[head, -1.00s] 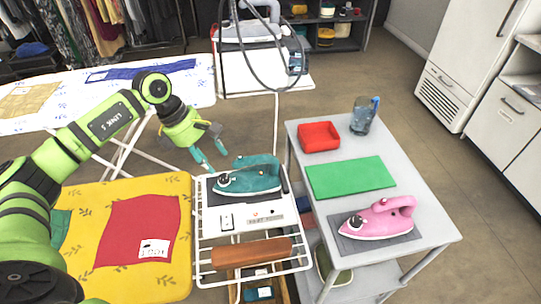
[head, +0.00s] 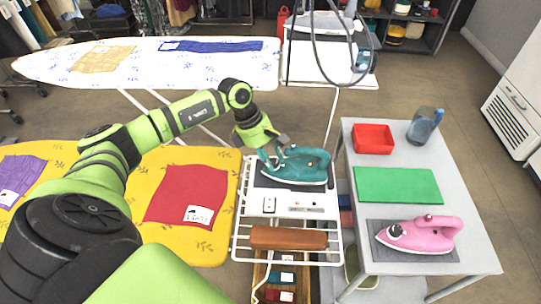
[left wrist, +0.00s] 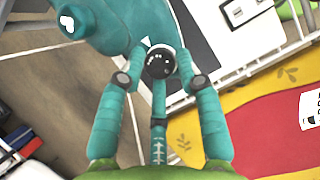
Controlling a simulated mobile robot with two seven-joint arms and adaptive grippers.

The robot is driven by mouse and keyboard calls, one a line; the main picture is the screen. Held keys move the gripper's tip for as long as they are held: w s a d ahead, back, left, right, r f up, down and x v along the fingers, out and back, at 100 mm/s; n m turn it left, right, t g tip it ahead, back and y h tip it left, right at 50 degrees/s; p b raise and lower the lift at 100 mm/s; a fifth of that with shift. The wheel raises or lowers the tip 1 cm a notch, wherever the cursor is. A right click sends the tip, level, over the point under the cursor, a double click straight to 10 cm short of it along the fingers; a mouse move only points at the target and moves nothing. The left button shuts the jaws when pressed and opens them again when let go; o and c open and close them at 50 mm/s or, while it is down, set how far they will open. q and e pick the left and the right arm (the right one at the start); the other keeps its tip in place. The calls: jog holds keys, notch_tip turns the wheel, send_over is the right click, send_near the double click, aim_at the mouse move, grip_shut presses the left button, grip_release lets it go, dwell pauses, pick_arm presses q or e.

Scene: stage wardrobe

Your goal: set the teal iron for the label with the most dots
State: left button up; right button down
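The teal iron (head: 308,168) rests on a dark pad on the white wire rack at the end of the yellow board. My left gripper (head: 275,152) is at the iron's left end. In the left wrist view the iron's teal body (left wrist: 100,22) is at upper left. A round black dial (left wrist: 160,63) with small pale marks sits between my teal fingertips (left wrist: 160,58). Contact with the dial is unclear, and its setting is too small to read. A red cloth (head: 186,193) bears a white label (head: 199,215) with unreadable marks. My right gripper is out of view.
A purple cloth (head: 22,178) lies on the yellow board (head: 205,247). The white board (head: 225,75) behind holds tan and blue cloths. On the grey table (head: 455,205) are a red tray, green mat, blue jug and pink iron (head: 420,236). A brown roll (head: 288,239) lies on the rack.

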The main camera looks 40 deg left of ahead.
pick_arm(q)
grip_shut()
jog(key=shift+f+b, duration=0.1)
jog(key=shift+b, duration=0.25)
jog(key=m+b, duration=0.2)
jog(key=b, duration=0.1)
jog(key=m+g+b, duration=0.1)
jog(key=b, duration=0.1)
jog(key=shift+w+f, duration=0.2)
jog(key=shift+f, duration=0.05)
jog(key=shift+r+m+g+b, duration=0.25)
jog(key=shift+m+g+b, duration=0.05)
jog(key=shift+m+b, duration=0.45)
jog(key=o, duration=0.8)
grip_release()
jog(key=shift+r, duration=0.1)
